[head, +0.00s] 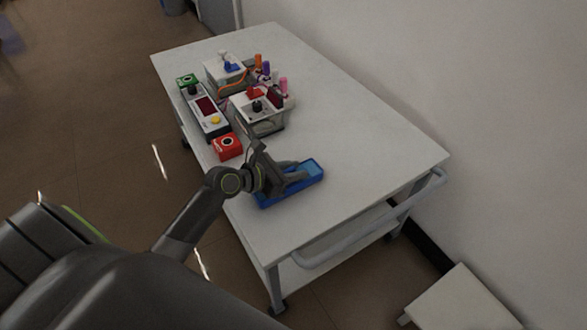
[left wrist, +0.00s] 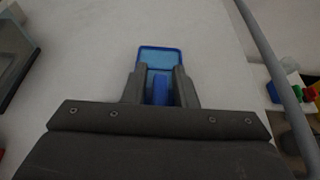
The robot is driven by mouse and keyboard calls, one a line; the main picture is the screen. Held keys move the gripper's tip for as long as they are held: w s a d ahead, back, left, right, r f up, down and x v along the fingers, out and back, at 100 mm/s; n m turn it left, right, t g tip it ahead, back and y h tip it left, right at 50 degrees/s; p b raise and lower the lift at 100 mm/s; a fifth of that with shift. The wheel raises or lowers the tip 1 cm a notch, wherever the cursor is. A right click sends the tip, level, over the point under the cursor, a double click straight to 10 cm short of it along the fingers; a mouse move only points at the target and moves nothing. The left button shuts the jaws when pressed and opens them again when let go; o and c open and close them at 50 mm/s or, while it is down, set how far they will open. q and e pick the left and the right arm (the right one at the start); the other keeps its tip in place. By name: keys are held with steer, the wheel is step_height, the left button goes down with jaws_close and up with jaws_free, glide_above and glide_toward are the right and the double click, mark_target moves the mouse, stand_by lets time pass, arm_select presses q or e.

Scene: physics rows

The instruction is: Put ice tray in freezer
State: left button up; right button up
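A blue tray (head: 306,172) with a lighter blue inside, likely the ice tray, lies on the white cart top near its front edge. It also shows in the left wrist view (left wrist: 160,58). My left gripper (head: 284,184) is over the tray and hides its middle. In the left wrist view its two fingers (left wrist: 160,88) stand apart on either side of a raised blue part of the tray, with narrow gaps showing; it looks open. My right gripper is not in view. No freezer can be made out.
The white cart (head: 360,150) has a rail (head: 375,225) at its near end. The right side of the top is clear, beside a wall.

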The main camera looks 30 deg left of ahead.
arm_select(q)
steer(key=shift+o, duration=0.6)
